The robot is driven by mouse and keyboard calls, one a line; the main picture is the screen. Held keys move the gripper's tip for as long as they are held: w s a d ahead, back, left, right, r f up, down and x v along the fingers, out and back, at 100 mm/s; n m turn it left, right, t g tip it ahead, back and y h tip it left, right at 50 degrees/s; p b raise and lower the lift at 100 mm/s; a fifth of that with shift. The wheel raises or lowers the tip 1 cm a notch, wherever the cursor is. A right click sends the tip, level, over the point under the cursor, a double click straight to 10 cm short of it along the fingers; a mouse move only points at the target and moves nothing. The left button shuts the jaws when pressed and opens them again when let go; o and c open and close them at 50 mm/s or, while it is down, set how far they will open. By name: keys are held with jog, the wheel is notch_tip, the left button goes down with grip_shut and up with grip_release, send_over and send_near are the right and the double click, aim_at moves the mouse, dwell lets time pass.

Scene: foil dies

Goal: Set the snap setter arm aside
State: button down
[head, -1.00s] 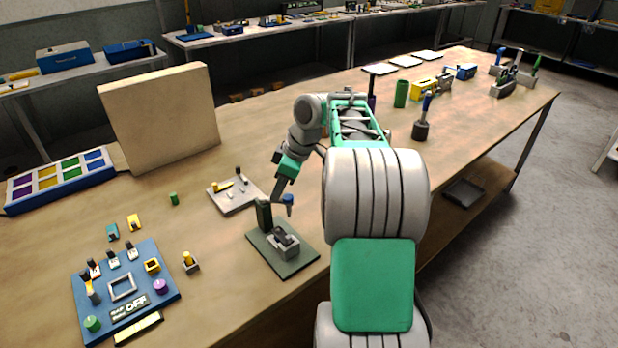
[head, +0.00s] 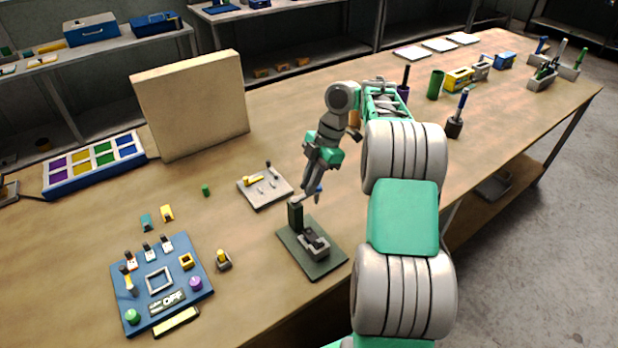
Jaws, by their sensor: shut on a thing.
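The snap setter stands near the front edge of the table, with a dark green base plate (head: 290,250), an upright dark green post (head: 296,216) and a grey block (head: 314,243). My gripper (head: 309,192) points down just above the top of the post. It is shut on the snap setter arm, of which a small blue end (head: 319,189) shows at the right of the fingers. The rest of the arm is mostly hidden by the fingers. I cannot tell whether it touches the post.
A grey tray (head: 258,198) with small parts lies behind the setter. A blue panel (head: 150,300) with switches is at front left, a small yellow-topped block (head: 223,261) beside it. A tan board (head: 190,105) stands behind. Bare tabletop lies left of the setter.

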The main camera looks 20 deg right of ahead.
jog(key=shift+a+n, duration=0.1)
jog(key=shift+n, duration=0.2)
jog(key=c, duration=1.4)
grip_release()
jog(key=shift+p, duration=0.3)
jog(key=p+v, duration=0.6)
jog(key=v, duration=0.2)
jog(key=shift+w+p, duration=0.15)
jog(key=shift+p, duration=0.2)
